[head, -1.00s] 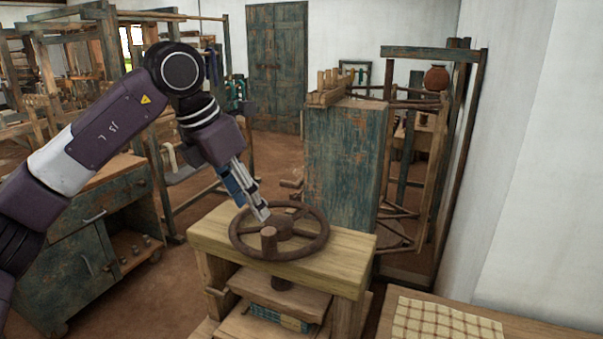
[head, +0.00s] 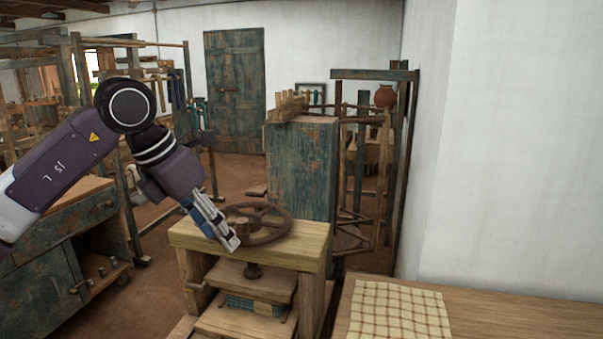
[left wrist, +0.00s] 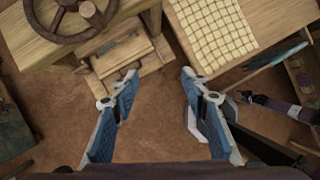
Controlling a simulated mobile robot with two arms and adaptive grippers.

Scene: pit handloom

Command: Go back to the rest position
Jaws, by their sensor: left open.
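My left gripper (head: 229,240) shows in the head view in front of the wooden stand with the brown handwheel (head: 268,226). In the left wrist view my left gripper (left wrist: 157,75) is open, its two blue-padded fingers wide apart with nothing between them. The handwheel (left wrist: 60,32) lies beyond the fingers at the upper left of that view, apart from them. The fingertips hide part of the stand's top in the head view. My right gripper cannot be made out for certain; a dark arm part shows at the right of the left wrist view.
A table with a checked cloth (head: 398,312) stands at the lower right. A worn green cabinet (head: 50,270) is at the left. A tall green block (head: 302,165) and a wooden frame (head: 398,180) stand behind the wheel. Bare floor (left wrist: 165,125) lies below the gripper.

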